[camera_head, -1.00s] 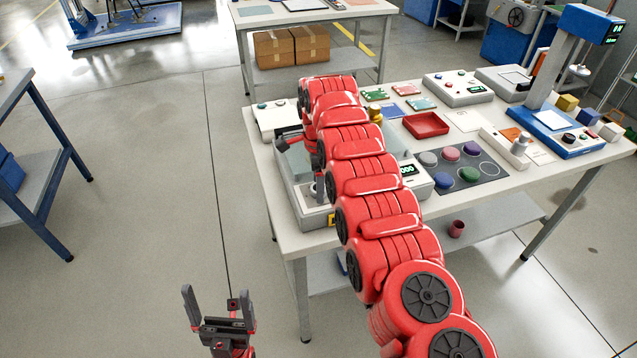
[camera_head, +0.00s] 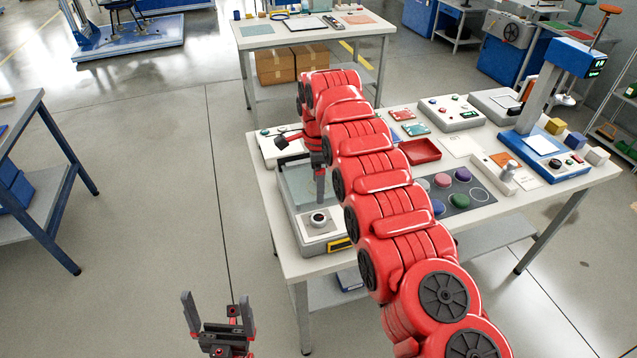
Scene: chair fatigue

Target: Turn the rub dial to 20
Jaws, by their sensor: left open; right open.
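A grey test machine (camera_head: 306,238) stands at the table's left front, with a clear-walled box at its back. A dark round dial (camera_head: 319,218) sits on a light square plate at its front; I cannot read any marking or confirm that it is the rub dial. My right gripper (camera_head: 320,194) points down just above and behind this dial. Its fingers are small and partly merged in view; it appears apart from the dial. My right arm hides the machine's right side and its display. My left gripper (camera_head: 218,312) is open and empty over the floor, left of the table.
The white table (camera_head: 500,212) also holds a red tray (camera_head: 420,151), a dark mat with coloured discs (camera_head: 465,191), a grey control box (camera_head: 450,113) and a blue tester (camera_head: 545,155). Another table (camera_head: 305,33) stands behind.

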